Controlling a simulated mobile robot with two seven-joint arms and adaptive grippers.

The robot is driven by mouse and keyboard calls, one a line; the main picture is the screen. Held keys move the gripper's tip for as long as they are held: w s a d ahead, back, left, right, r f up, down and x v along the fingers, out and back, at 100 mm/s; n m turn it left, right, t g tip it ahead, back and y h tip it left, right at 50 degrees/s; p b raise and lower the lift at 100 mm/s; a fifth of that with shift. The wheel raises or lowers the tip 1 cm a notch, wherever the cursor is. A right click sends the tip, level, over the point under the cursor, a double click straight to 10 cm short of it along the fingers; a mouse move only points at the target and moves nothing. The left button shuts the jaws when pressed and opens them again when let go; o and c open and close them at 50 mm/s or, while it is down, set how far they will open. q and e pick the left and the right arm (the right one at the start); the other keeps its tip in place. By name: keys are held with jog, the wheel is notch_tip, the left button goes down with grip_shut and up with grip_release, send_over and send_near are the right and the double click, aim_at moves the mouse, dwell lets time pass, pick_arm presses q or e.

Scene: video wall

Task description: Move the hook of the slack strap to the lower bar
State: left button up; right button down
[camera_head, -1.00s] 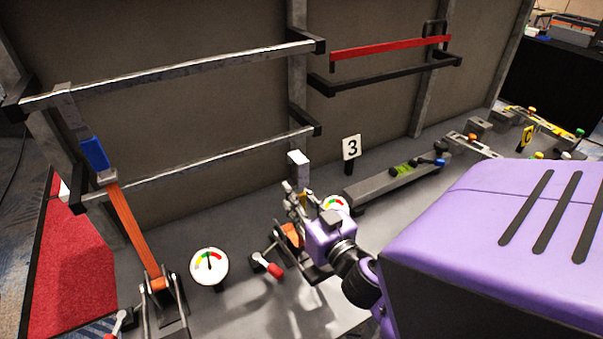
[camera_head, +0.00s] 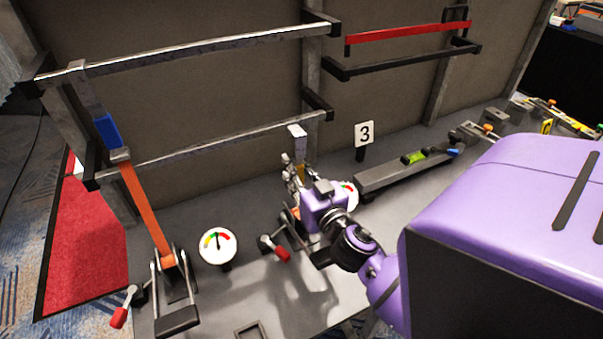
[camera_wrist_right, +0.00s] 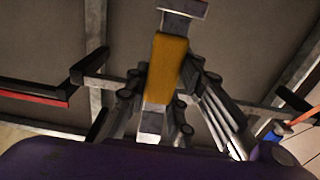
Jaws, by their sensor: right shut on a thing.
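The lower bar (camera_head: 210,148) runs across the left panel below the upper bar (camera_head: 190,48). My right gripper (camera_head: 299,180) is shut on the yellow sleeve of a strap hook; the sleeve (camera_wrist_right: 166,68) shows between the fingers in the right wrist view. The pale metal hook (camera_head: 298,132) points up, close to the lower bar's right end; I cannot tell whether they touch. The slack strap's orange webbing is mostly hidden behind the gripper. Another orange strap (camera_head: 145,208) with a blue sleeve (camera_head: 107,131) runs taut from the upper bar. My left gripper is not in view.
A dial gauge (camera_head: 217,245) stands left of my gripper; another gauge (camera_head: 348,190) is partly hidden behind it. A red-handled lever (camera_head: 275,247) is below. Sign 3 (camera_head: 364,134) and a long grey beam (camera_head: 405,172) stand to the right.

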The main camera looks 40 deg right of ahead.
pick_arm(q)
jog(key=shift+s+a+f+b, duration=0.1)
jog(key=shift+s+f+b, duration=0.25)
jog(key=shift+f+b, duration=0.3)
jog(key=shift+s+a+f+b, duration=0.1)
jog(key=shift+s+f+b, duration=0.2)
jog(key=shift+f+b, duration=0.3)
pick_arm(e)
jog(key=w+d+f, duration=0.2)
jog(key=w, duration=0.7)
jog(key=shift+f, duration=0.3)
jog(key=shift+d, duration=0.1)
jog(key=c, duration=1.8)
grip_release()
jog(key=o, duration=0.4)
jog(key=shift+c, duration=0.2)
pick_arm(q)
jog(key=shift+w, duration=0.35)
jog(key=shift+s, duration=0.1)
